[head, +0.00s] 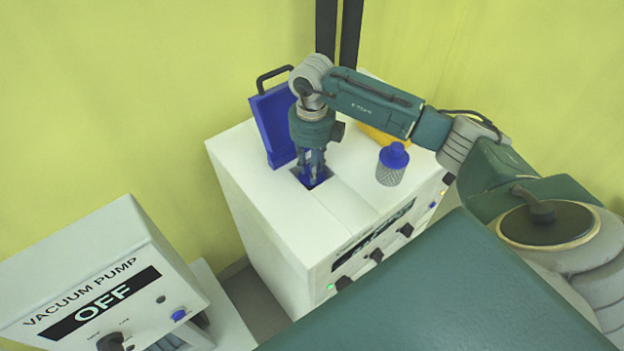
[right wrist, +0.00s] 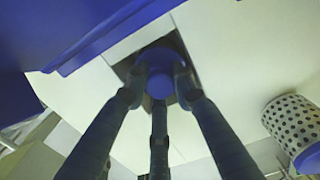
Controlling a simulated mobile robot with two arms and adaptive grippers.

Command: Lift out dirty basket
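My right gripper (head: 312,178) points straight down over the square opening (head: 322,185) in the top of the white machine. In the right wrist view its three dark fingers (right wrist: 158,90) come in around a round blue basket cap (right wrist: 162,74) inside the opening. The fingertips overlap the cap's edge; whether they press on it I cannot tell. The body of this basket is hidden in the opening. A second basket (head: 389,174), grey mesh with a blue cap, stands upright on the machine top to the right; it also shows in the right wrist view (right wrist: 292,120). My left gripper is out of view.
A blue lid (head: 274,125) with a dark handle stands upright close behind and left of the opening. A yellow object (head: 383,136) is partly hidden behind my right arm. A vacuum pump (head: 100,285) reading OFF stands at lower left. The machine top's front left (head: 255,180) is clear.

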